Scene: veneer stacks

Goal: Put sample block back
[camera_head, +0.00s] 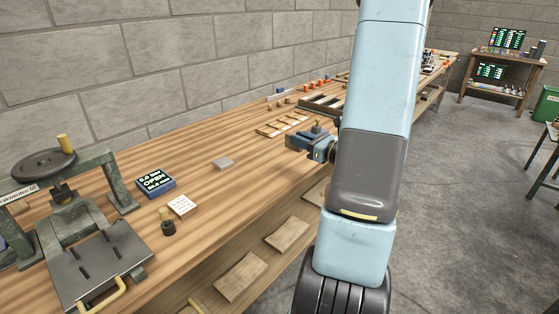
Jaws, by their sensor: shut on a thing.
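My gripper is not in view; the light blue and grey links of my arm cross the right of the middle and hide part of the bench. I cannot pick out the sample block for certain. A small flat grey piece (223,162) lies alone on the wooden bench (205,205). A small dark cylinder with a wider base (168,227) stands near the press. What my gripper holds does not show.
A dark press (95,245) stands at the left front, beside a blue display box (155,184) and a note card (182,206). A blue-grey vise-like device (312,146) sits at the bench edge, partly behind my arm. A slatted wooden rack (283,124) lies beyond.

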